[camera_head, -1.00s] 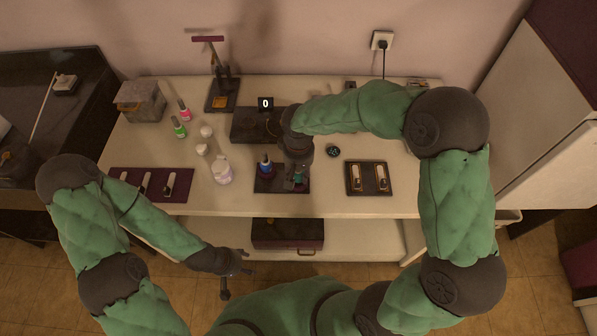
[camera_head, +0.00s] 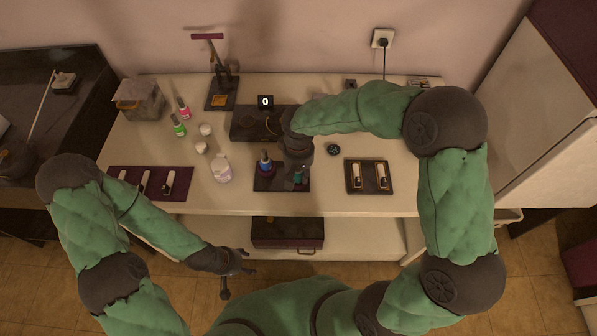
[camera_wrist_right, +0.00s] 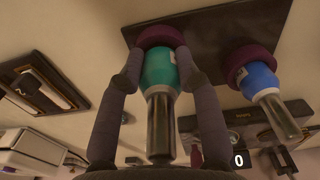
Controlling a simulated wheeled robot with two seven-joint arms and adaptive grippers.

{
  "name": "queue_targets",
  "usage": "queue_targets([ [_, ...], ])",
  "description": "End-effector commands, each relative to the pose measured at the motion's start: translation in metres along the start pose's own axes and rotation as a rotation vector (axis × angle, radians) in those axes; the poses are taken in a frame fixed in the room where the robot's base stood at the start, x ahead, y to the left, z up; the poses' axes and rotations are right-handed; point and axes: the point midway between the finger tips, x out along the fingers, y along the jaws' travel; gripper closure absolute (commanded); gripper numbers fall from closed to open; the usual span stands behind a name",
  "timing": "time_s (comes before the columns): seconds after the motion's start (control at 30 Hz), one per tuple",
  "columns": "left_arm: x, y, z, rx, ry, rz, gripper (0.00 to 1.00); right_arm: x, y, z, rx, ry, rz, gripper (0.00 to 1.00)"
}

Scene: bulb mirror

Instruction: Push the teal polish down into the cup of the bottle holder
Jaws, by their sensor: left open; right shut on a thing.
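The teal polish (camera_wrist_right: 160,70), with a long dark cap, stands between the fingers of my right gripper (camera_wrist_right: 158,66), which is shut on it. Its base meets a dark purple cup of the bottle holder (camera_wrist_right: 205,22); I cannot tell how deep it sits. In the head view the teal polish (camera_head: 299,177) is partly hidden under my right gripper (camera_head: 297,173), over the right side of the bottle holder (camera_head: 267,184). The blue polish (camera_wrist_right: 258,78) stands in the other cup. My left gripper (camera_head: 233,283) is open and empty in front of the table.
A tray with two tan pieces (camera_head: 368,176) lies right of the holder, with a small dark round item (camera_head: 333,149) behind it. A white bottle (camera_head: 221,169) stands to the left. A dark box with a 0 display (camera_head: 265,102) is behind.

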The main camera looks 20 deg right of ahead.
Motion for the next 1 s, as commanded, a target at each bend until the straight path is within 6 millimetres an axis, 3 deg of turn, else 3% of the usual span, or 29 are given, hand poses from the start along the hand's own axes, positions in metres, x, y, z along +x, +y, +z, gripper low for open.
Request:
queue_targets([
  [0.27,0.005,-0.002,0.0,0.0,0.0,0.0,0.42,0.007,0.0,0.0,0.0,0.0,0.0,0.98],
  [1.0,-0.004,0.001,0.0,0.0,0.0,0.0,0.42,-0.004,0.0,0.0,0.0,0.0,0.0,0.98],
])
